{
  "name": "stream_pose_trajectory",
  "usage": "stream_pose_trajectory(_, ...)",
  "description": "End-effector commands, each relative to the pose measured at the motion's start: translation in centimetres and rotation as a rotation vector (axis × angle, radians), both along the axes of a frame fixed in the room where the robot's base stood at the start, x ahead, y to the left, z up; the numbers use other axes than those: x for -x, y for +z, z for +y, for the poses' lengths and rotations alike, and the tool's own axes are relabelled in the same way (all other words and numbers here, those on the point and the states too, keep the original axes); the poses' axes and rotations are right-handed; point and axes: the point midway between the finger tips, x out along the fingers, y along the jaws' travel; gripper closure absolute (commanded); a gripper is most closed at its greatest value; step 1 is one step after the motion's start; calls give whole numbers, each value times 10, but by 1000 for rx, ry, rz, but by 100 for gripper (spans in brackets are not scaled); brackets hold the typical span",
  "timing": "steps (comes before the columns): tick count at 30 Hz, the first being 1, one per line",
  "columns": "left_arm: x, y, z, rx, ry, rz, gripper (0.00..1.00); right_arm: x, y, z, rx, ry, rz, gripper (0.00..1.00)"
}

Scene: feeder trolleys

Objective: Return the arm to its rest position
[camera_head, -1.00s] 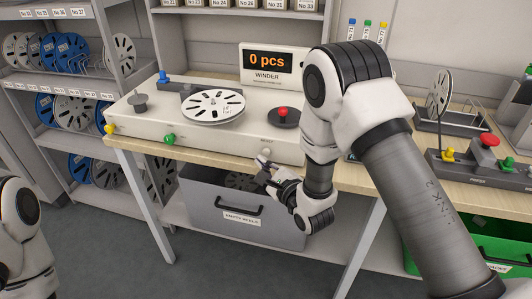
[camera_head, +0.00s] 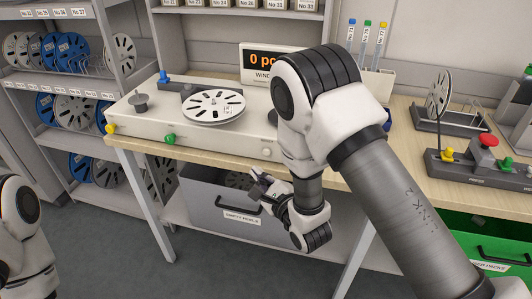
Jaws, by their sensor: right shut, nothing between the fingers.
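My right arm (camera_head: 385,185) reaches in from the lower right and bends down in front of the bench. My right gripper (camera_head: 258,178) is at the bench's front edge, in front of the grey empty-reels drawer. It is shut and holds nothing. Of my left arm, only a white and black part (camera_head: 22,235) shows at the lower left; the left gripper is out of the picture.
The winder (camera_head: 130,122) stands on the wooden bench (camera_head: 405,150) with a white reel (camera_head: 213,106) on it. Its display (camera_head: 262,60) is partly hidden by my arm. The grey drawer (camera_head: 200,205) is below. A reel shelf (camera_head: 75,12) stands left, a green bin (camera_head: 460,232) lower right.

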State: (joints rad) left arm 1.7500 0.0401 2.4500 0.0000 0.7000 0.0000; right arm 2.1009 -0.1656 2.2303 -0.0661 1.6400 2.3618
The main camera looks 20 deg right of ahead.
Motion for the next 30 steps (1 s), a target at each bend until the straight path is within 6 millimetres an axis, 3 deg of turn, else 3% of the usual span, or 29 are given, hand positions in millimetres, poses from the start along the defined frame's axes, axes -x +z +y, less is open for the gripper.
stream_pose_trajectory(7, 0, 0, 0, 0, 0, 0, 54, 3, -8, -1, -1, -2, 17, 100)
stream_pose_trajectory(11, 0, 3, 0, 0, 0, 0, 54, 23, -54, -18, -18, -43, 124, 100)
stream_pose_trajectory(14, 0, 5, 0, 0, 0, 0, 54, 60, -112, -38, 53, -81, 307, 100)
stream_pose_trajectory(18, 0, 7, 0, 0, 0, 0, 54, 138, -192, -64, 474, 37, 614, 100)
stream_pose_trajectory(21, 0, 8, 0, 0, 0, 0, 54, 198, -228, -75, 803, 272, 785, 100)
stream_pose_trajectory(24, 0, 8, 0, 0, 0, 0, 54, 252, -248, -80, 1094, 601, 875, 100)
stream_pose_trajectory(27, 0, 8, 0, 0, 0, 0, 54, 293, -253, -82, 1331, 982, 858, 100)
stream_pose_trajectory(30, 0, 8, 0, 0, 0, 0, 54, 321, -254, -81, 1490, 1318, 760, 100)
